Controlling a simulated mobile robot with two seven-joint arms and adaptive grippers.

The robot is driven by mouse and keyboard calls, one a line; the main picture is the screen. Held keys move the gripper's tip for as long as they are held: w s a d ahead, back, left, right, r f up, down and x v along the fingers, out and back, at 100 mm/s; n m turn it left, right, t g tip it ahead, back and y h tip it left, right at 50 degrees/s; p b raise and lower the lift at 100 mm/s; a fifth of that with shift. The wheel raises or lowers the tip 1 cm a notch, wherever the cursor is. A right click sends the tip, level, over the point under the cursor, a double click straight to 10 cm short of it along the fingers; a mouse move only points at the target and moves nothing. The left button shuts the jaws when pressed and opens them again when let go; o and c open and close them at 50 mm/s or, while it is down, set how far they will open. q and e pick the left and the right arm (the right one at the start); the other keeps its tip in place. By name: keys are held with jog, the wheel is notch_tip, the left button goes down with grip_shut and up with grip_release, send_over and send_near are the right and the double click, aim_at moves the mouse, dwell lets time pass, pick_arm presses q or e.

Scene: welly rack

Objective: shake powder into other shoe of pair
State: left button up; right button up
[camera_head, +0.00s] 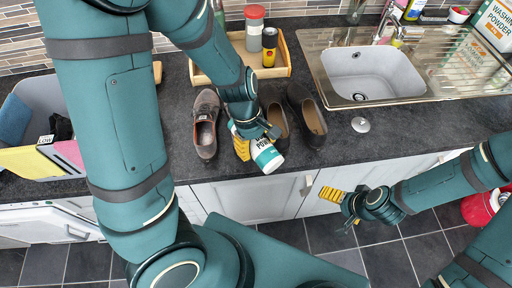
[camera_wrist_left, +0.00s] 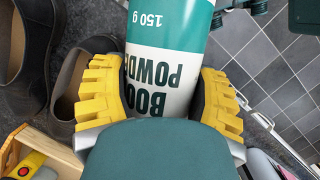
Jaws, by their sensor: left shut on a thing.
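My left gripper (camera_head: 242,142) is shut on the boot powder bottle (camera_head: 266,155), white and green. The bottle tilts over the counter's front edge. In the left wrist view the yellow fingers (camera_wrist_left: 160,98) clasp both sides of the bottle (camera_wrist_left: 168,55), its label upside down. A pair of brown slip-on shoes stands right of the gripper: the left one (camera_head: 280,120) is partly covered by gripper and bottle, the right one (camera_head: 308,117) is clear. A grey-brown lace-up shoe (camera_head: 205,125) stands left of the gripper. My right gripper (camera_head: 334,194) hangs empty before the cupboards, its opening unclear.
A wooden tray (camera_head: 284,72) behind the shoes holds a red-lidded jar (camera_head: 254,28) and a yellow-and-black container (camera_head: 269,47). A sink (camera_head: 372,72) lies right. A small silvery disc (camera_head: 361,125) lies on the counter. A grey bin (camera_head: 42,95) stands at left.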

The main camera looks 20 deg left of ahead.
aim_at(258, 140)
pick_arm(q)
jog(key=shift+a+r+g+h+b, duration=0.1)
jog(key=shift+r+g+h+b, duration=0.4)
jog(key=shift+r+h+b, duration=0.5)
jog(key=shift+w+a+r+g+h+b, duration=0.1)
jog(key=shift+r+g+h+b, duration=0.25)
jog(key=shift+h, duration=0.35)
jog(key=shift+a+r+g+h, duration=0.1)
jog(key=shift+r+g+h, duration=0.25)
jog(key=shift+r+h, duration=0.35)
jog(key=shift+f, duration=0.1)
